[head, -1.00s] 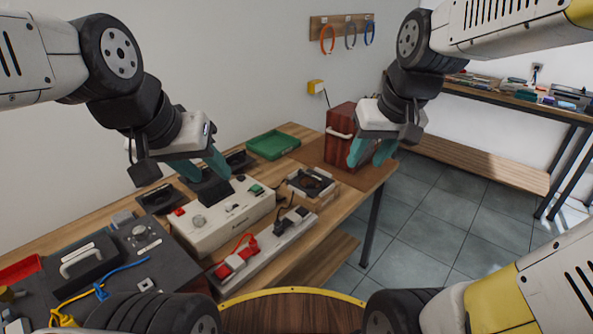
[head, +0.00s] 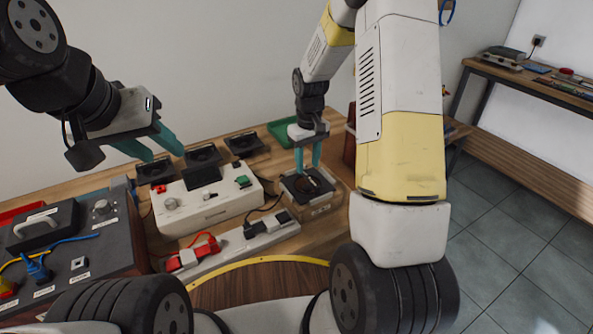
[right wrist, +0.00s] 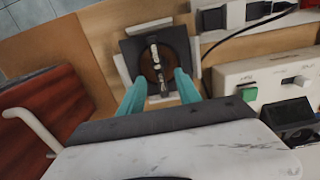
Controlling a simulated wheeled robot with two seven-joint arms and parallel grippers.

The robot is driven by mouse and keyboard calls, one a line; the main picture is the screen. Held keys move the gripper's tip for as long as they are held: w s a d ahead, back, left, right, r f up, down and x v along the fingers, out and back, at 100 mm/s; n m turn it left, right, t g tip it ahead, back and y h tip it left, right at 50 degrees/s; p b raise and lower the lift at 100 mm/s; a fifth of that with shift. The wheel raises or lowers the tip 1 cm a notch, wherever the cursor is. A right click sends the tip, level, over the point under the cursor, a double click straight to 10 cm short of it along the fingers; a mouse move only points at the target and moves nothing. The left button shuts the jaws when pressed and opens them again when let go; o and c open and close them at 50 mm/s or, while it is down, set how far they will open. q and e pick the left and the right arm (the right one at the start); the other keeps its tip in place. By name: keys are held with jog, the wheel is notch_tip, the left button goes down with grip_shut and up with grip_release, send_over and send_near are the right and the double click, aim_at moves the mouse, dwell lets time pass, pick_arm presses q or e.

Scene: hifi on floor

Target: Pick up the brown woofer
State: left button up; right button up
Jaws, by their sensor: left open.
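The brown woofer (head: 307,184), a black square frame with a round brown cone, sits on a low pale stand (head: 322,210) on the bench. In the right wrist view the woofer (right wrist: 152,62) lies ahead of my right gripper, with a metal bar across its middle. My right gripper (head: 308,160) is open, its two teal fingers pointing down just above the woofer. In the right wrist view the right gripper (right wrist: 160,92) has its fingers apart, one to each side of the bar, with nothing visibly held. My left gripper (head: 164,152) is open and empty above the back left of the bench.
Several black square units, one of them (head: 203,156), lie along the back. A white control box (head: 207,205) and a power strip (head: 250,236) stand left of the stand. A green tray (head: 285,131) is behind. A red-brown cabinet (right wrist: 55,75) with a white handle stands close by.

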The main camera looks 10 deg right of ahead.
aim_at(308, 176)
notch_tip(308, 176, down, 7)
jog(key=shift+d+r, duration=0.1)
jog(key=shift+r, duration=0.1)
jog(key=shift+f, duration=0.25)
dwell(0.6)
grip_shut()
